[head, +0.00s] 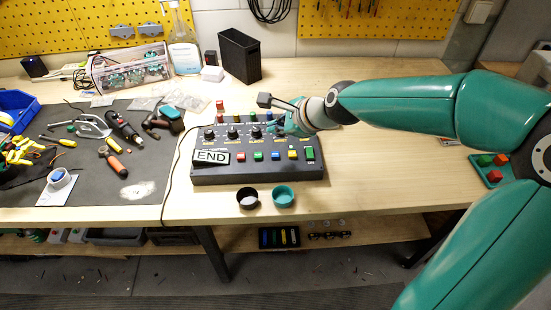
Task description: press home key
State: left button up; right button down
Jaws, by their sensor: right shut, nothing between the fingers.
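A dark control box (225,178) stands on the wooden bench. A white plate reading END (211,156) lies on its front left. To its right are a red button (241,156), a green button (259,156), a blue button (275,156) and a yellow button (293,155). I cannot make out any key marked home; smaller lettering is too small to read. My right gripper (273,126) is shut and empty, over the back right of the box. It hides some of the back row, and I cannot tell whether it touches the box. My left gripper is not in view.
A black cup (247,197) and a teal cup (283,195) stand in front of the box. A black bin (239,56) stands behind. A grey mat (150,171) with tools lies left. A teal tray (487,169) lies far right. The bench between box and tray looks clear.

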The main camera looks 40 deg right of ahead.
jog(key=b, duration=0.4)
send_over(277, 156)
notch_tip(277, 156, down, 4)
jog(key=shift+w+f, duration=0.1)
jog(key=shift+w, duration=0.05)
jog(key=shift+f+b, duration=0.4)
jog(key=shift+f, duration=0.45)
jog(key=shift+f, duration=0.1)
jog(key=shift+f, duration=0.3)
jog(key=shift+f+b, duration=0.5)
jog(key=shift+b, duration=0.05)
dwell(0.8)
jog(key=shift+r, duration=0.15)
jog(key=shift+r+p, duration=0.8)
jog(key=shift+p, duration=0.25)
